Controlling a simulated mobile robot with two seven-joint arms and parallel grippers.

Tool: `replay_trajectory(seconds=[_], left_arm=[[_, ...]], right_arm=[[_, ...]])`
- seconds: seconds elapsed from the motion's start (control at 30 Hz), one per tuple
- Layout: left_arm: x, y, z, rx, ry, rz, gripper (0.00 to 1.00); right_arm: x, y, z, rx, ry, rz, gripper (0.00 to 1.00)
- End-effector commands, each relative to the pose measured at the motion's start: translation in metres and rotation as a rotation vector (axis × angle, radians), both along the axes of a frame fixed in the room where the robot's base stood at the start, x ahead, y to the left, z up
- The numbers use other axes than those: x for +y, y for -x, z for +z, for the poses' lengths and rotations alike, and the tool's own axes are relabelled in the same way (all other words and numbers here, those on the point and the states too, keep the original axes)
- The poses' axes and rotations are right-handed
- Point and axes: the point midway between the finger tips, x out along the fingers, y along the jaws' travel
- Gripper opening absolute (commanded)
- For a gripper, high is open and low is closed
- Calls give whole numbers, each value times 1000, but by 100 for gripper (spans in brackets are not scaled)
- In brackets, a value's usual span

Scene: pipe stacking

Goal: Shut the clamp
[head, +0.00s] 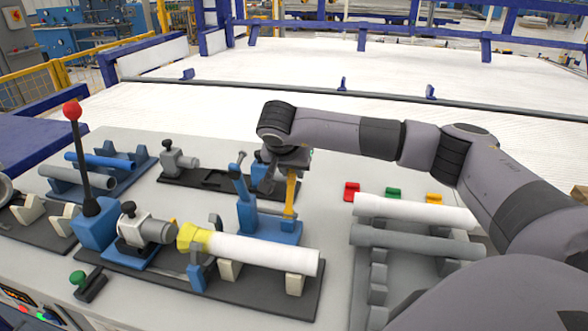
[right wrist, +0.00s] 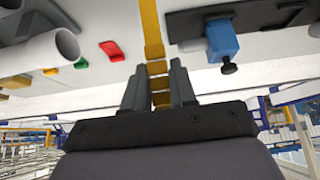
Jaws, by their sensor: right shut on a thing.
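The blue clamp (head: 262,231) stands behind the white pipe (head: 262,252) in the head view. Its yellow handle (head: 291,193) stands nearly upright at the clamp's right side. My right gripper (head: 289,166) is at the top of this handle, with its fingers partly hidden by my wrist. In the right wrist view, the yellow handle (right wrist: 152,35) runs between the two dark fingers of the right gripper (right wrist: 159,88), which are shut on it. I cannot tell how far the clamp's jaw is closed. My left gripper is not in view.
The white pipe has a yellow collar (head: 194,237) and lies on pale supports. A red-knobbed lever (head: 85,160) stands at left. A rack on the right holds a white pipe (head: 415,211) and a grey pipe (head: 416,242). Red, green and yellow blocks sit behind it.

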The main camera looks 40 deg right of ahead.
Motion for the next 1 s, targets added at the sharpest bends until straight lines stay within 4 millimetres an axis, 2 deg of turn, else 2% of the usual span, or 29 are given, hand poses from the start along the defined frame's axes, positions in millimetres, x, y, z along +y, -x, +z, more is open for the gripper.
replay_trajectory(seconds=[0.5, 1.0], left_arm=[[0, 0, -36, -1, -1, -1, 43], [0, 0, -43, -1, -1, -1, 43]], right_arm=[[29, 23, 7, -221, 271, 1, 0], [35, 28, 10, -272, 337, -2, 0]])
